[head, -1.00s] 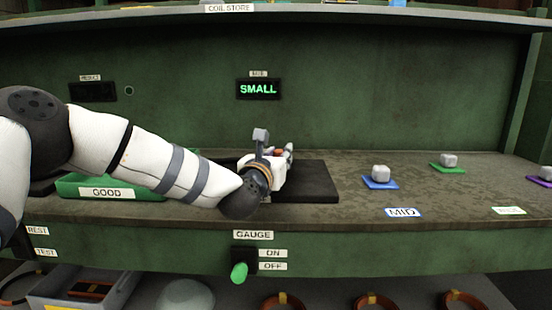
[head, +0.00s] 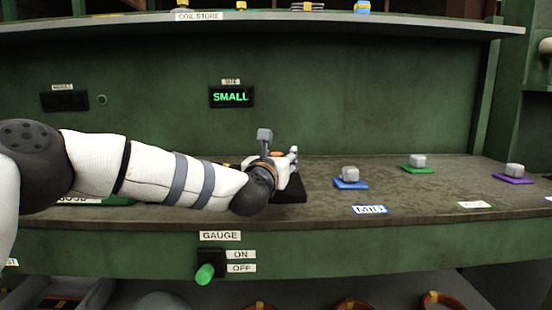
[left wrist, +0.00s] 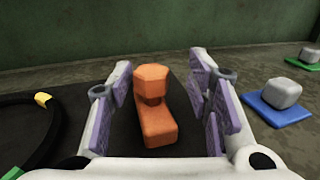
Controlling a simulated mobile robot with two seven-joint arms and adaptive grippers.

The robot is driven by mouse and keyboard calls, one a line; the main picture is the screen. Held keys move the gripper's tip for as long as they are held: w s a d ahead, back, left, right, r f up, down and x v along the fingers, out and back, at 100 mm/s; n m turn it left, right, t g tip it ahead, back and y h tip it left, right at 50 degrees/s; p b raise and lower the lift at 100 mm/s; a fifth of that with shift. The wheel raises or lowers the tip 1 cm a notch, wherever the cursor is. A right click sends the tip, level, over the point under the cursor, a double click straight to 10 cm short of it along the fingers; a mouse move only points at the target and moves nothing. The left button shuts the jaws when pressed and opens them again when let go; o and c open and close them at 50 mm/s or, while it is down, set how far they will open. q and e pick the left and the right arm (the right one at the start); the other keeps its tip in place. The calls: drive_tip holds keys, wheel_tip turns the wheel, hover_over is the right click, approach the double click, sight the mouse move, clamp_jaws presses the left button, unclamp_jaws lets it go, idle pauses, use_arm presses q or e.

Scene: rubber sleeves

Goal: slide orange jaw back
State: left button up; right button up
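The orange jaw (left wrist: 157,120) is a block with a raised, faceted knob at its far end. It lies on the black pad (left wrist: 180,145) in the left wrist view. In the head view only a bit of orange (head: 277,154) shows behind my gripper. My left gripper (head: 284,160) is open, with its purple-padded fingers on either side of the jaw. In the left wrist view gaps show between the jaw and both fingers (left wrist: 165,98). My right gripper is not in view.
A black ring with a yellow tag (left wrist: 43,99) lies left of the gripper. Grey blocks sit on blue (head: 350,184), green (head: 418,169) and purple (head: 513,178) plates to the right. The gauge switch (head: 205,273) is on the bench front. The display (head: 231,97) reads SMALL.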

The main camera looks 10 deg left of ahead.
use_arm(q)
drive_tip(key=shift+a, duration=0.15)
drive_tip(key=shift+s, duration=0.4)
drive_tip(key=s, duration=1.1)
drive_tip(key=shift+s, duration=0.15)
